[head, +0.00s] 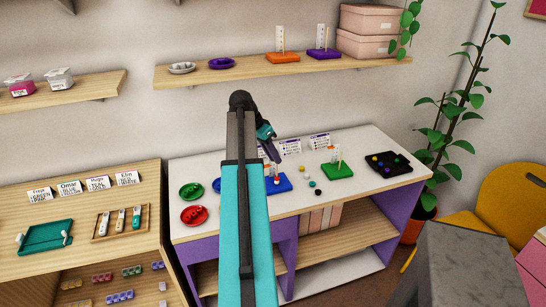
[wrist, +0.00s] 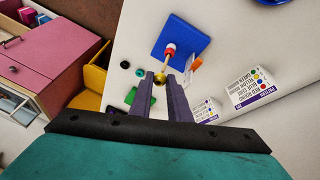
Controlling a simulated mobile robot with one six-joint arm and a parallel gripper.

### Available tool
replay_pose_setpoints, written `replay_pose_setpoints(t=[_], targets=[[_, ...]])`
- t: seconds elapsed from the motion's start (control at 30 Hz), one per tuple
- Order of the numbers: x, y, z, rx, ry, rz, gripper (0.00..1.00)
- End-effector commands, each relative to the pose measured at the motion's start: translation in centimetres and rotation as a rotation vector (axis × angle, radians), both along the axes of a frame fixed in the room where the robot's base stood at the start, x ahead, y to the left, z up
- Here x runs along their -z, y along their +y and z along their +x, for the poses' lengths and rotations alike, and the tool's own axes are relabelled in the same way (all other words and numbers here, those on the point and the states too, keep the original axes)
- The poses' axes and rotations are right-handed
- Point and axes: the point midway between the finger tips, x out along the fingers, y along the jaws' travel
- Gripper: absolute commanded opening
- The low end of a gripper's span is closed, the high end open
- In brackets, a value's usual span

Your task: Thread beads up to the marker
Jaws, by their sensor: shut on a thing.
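My gripper (wrist: 168,84) is shut on a yellow bead (wrist: 160,79). In the head view my gripper (head: 272,156) is above the blue board (head: 286,185), largely behind my arm. The blue board (wrist: 186,38) carries a peg with a white and a red bead (wrist: 169,50) low on it. The bare upper peg (wrist: 165,64) points toward the held bead; I cannot tell whether its tip is inside the bead. An orange piece (wrist: 195,63), perhaps the marker, shows beside the peg in the wrist view.
Loose beads, including a black one (head: 318,192), lie right of the blue board. Beyond are a green board with pegs (head: 340,172) and a black tray of beads (head: 402,166). Green (head: 191,191) and red dishes (head: 194,215) stand left. Printed cards (head: 320,140) stand behind.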

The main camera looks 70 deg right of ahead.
Motion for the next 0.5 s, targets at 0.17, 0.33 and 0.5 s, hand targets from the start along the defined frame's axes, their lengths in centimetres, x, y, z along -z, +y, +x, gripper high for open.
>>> replay_pose_setpoints(t=[0.17, 0.33, 0.5], targets=[[0.22, -0.01, -0.02, 0.0, 0.0, 0.0, 0.0], [0.38, 0.0, -0.03, 0.0, 0.0, 0.0, 0.0], [0.56, -0.01, -0.04, 0.0, 0.0, 0.0, 0.0]])
